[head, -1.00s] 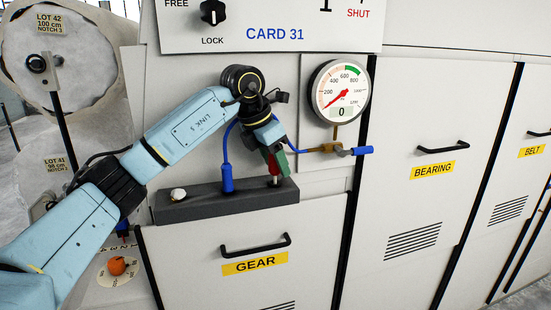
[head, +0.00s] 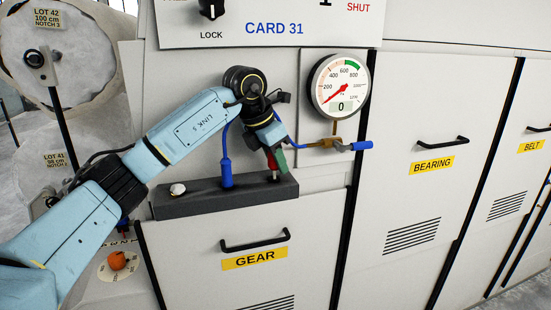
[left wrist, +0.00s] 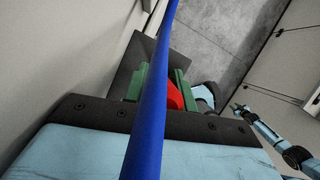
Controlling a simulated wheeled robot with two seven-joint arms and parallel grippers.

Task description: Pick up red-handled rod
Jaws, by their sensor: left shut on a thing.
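The red-handled rod (head: 271,160) stands in the right end of a dark grey holder (head: 205,202) on the machine front. My left gripper (head: 276,160) is shut on its red handle, and its lower end meets the holder's top. In the left wrist view the red handle (left wrist: 173,97) shows between the green fingers, partly hidden by a blue bar (left wrist: 150,110) crossing the picture. Whether the rod is still seated cannot be told. At the right of that view a light blue arm (left wrist: 268,134) shows small, probably my right; its jaws are unclear.
A blue handle (head: 226,173) with a blue line and a white knob (head: 177,189) stand on the holder. A gauge (head: 339,86) and a blue-handled brass valve (head: 325,143) are right of my gripper. The GEAR door handle (head: 255,242) is below.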

